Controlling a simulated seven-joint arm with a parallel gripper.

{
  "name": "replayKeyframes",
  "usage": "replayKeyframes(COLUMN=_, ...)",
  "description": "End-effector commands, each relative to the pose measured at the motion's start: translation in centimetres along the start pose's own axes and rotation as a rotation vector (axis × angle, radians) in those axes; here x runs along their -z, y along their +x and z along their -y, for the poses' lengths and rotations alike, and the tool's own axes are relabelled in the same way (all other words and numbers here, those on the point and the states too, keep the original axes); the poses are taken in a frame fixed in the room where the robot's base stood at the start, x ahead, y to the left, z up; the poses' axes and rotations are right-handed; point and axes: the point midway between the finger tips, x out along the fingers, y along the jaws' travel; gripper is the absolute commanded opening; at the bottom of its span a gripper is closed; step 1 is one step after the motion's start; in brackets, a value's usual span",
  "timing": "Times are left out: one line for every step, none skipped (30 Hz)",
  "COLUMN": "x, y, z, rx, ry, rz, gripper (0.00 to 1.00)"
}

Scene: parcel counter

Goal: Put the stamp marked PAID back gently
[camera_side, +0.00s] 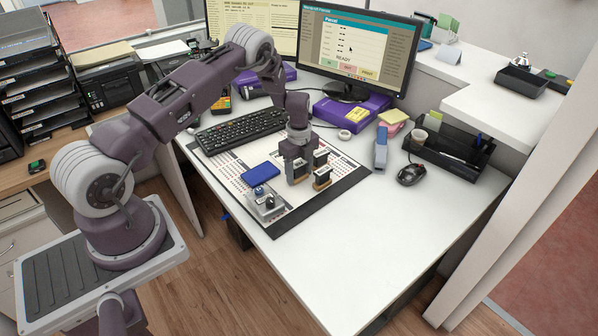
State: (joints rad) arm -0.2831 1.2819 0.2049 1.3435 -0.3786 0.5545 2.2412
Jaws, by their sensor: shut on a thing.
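My gripper (297,172) points down over the printed desk mat and is shut on what looks like a small dark stamp, mostly hidden between the fingers. I cannot read its marking or tell whether it touches the surface below. Just right of my gripper stand two small stamps with dark tops and wooden-coloured lower parts, a rear one (321,158) and a front one (322,178). Their labels are too small to read, so I cannot tell which stamp is marked PAID. A blue pad (261,174) lies left of my gripper.
A keyboard (241,130) lies behind. The front desk is clear.

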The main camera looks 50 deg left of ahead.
Motion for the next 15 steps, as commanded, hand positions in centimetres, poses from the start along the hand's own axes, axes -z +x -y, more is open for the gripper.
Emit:
replayKeyframes(x=-0.01, y=0.02, z=0.01, rx=0.000, ry=0.000, rz=0.000, gripper=0.00)
replayKeyframes(x=-0.01, y=0.03, z=0.01, rx=0.000, ry=0.000, rz=0.000, gripper=0.00)
replayKeyframes(x=-0.01, y=0.05, z=0.01, rx=0.000, ry=0.000, rz=0.000, gripper=0.00)
replayKeyframes(x=-0.01, y=0.06, z=0.00, rx=0.000, ry=0.000, rz=0.000, gripper=0.00)
replayKeyframes(x=-0.01, y=0.07, z=0.01, rx=0.000, ry=0.000, rz=0.000, gripper=0.00)
replayKeyframes(x=-0.01, y=0.09, z=0.01, rx=0.000, ry=0.000, rz=0.000, gripper=0.00)
replayKeyframes(x=-0.01, y=0.10, z=0.01, rx=0.000, ry=0.000, rz=0.000, gripper=0.00)
replayKeyframes(x=-0.01, y=0.11, z=0.01, rx=0.000, ry=0.000, rz=0.000, gripper=0.00)
replayKeyframes(x=-0.01, y=0.13, z=0.01, rx=0.000, ry=0.000, rz=0.000, gripper=0.00)
replayKeyframes(x=-0.01, y=0.13, z=0.01, rx=0.000, ry=0.000, rz=0.000, gripper=0.56)
replayKeyframes(x=-0.01, y=0.13, z=0.01, rx=0.000, ry=0.000, rz=0.000, gripper=0.62)
replayKeyframes(x=-0.01, y=0.12, z=0.01, rx=0.000, ry=0.000, rz=0.000, gripper=0.70)
replayKeyframes(x=-0.01, y=0.12, z=0.01, rx=0.000, ry=0.000, rz=0.000, gripper=0.75)
replayKeyframes(x=-0.01, y=0.12, z=0.01, rx=0.000, ry=0.000, rz=0.000, gripper=0.77)
replayKeyframes(x=-0.01, y=0.12, z=0.01, rx=0.000, ry=0.000, rz=0.000, gripper=0.77)
